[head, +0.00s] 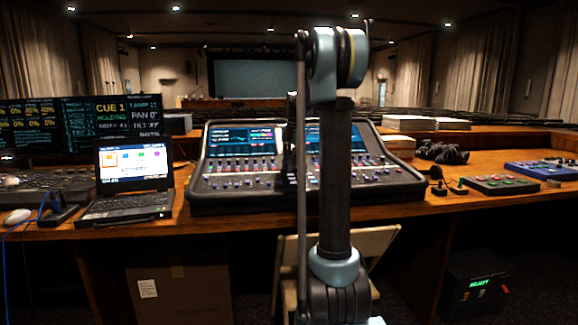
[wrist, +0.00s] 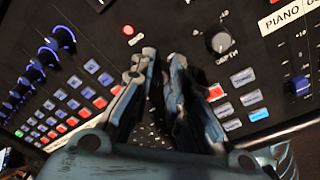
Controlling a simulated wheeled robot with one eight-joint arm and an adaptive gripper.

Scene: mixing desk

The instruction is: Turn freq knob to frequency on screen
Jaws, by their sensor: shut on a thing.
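The mixing desk (head: 235,183) stands on the wooden counter in front of me, with lit screens (head: 240,140) at its top; their numbers are too small to read. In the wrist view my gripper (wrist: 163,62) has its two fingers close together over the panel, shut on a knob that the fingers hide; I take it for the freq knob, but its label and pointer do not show. A dark knob marked DEPTH (wrist: 220,42) is just right of the fingertips, apart from them. In the head view my arm covers the middle of the desk.
In the wrist view, lit buttons (wrist: 243,77) lie right of the fingers. A red button (wrist: 128,30) is to the left, and blue-ringed knobs (wrist: 48,52) stand farther left. A laptop (head: 130,172) is left of the desk; papers (head: 410,123) are behind it on the right.

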